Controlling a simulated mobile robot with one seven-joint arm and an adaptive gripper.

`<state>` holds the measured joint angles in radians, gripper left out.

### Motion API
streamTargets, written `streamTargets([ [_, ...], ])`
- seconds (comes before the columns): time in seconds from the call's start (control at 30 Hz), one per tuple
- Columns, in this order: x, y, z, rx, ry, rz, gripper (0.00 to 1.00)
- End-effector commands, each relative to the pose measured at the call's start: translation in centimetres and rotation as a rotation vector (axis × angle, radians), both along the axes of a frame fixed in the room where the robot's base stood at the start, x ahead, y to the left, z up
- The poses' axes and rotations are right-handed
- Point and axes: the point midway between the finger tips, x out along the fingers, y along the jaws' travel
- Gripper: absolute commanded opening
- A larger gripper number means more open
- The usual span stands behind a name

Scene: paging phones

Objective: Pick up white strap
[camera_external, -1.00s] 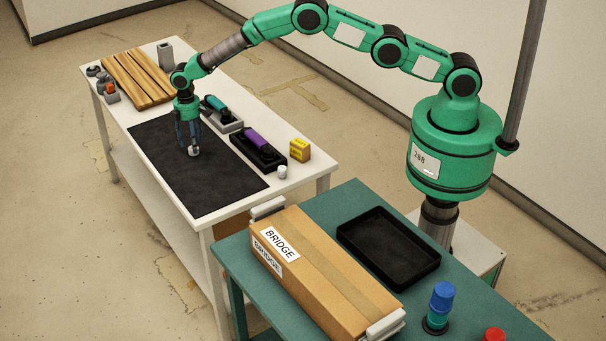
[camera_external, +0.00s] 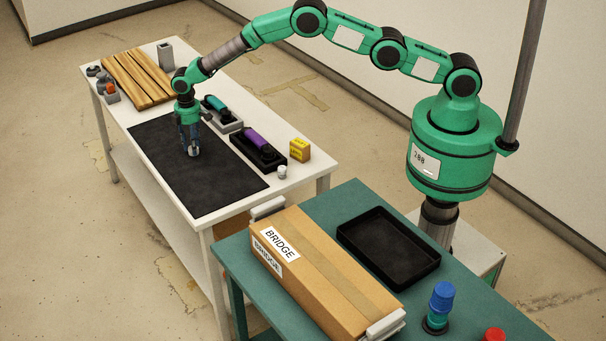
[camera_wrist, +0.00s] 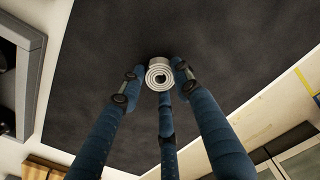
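The white strap (camera_wrist: 160,76) is a small coiled roll, seen end-on between my fingers in the wrist view. In the external view it is a tiny pale shape (camera_external: 194,152) at my fingertips, over the dark mat (camera_external: 190,188). My gripper (camera_external: 191,150) points down and has three blue fingers. In the wrist view my gripper (camera_wrist: 158,75) has its fingertips close around the coil, with one on each side and one below. Whether they all touch the strap is too small to tell. The strap's underside is hidden.
A green device (camera_external: 215,104) and a purple device (camera_external: 257,139) sit in holders right of the mat. A yellow box (camera_external: 300,149) and a small white item (camera_external: 282,172) stand nearby. Wooden boards (camera_external: 137,79) lie at the table's far end. The front mat area is clear.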

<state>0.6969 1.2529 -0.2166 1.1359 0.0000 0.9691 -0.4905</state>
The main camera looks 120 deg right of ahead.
Motion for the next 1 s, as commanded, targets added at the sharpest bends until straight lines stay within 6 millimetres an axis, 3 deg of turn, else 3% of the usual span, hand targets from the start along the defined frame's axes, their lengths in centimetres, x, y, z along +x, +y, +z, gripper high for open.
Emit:
streamTargets([
  [0.47,0.0,0.0,0.3,0.0,0.0,0.0,0.19],
  [0.87,0.1,0.0,3.6,-0.001,-0.001,0.0,0.19],
  [1.0,-0.9,0.7,3.7,0.001,0.002,0.0,0.19],
])
